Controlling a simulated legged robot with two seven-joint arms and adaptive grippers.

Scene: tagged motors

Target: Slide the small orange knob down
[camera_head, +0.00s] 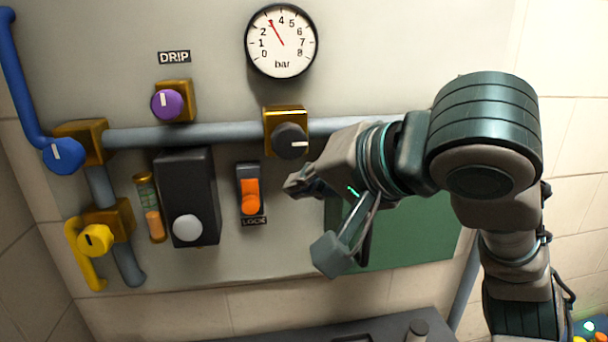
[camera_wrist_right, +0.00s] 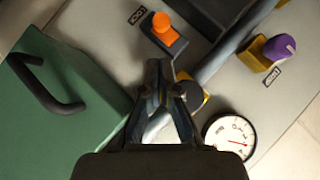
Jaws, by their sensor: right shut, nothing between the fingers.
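The small orange knob (camera_head: 250,196) sits on a dark upright slide plate on the grey wall panel, above a label reading LOCK (camera_head: 253,221). In the right wrist view the orange knob (camera_wrist_right: 163,26) shows past the fingertips, near the top. My right gripper (camera_head: 296,187) is just right of the knob in the head view, apart from it. Its fingers are shut and empty, and they also show in the right wrist view (camera_wrist_right: 160,70). My left gripper is not in view.
A black knob (camera_head: 290,141) on a brass block sits above and right of the orange knob. A dark box with a white button (camera_head: 187,228) stands to the left. A green box (camera_head: 415,235) lies behind my right arm. A pressure gauge (camera_head: 281,41) is above.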

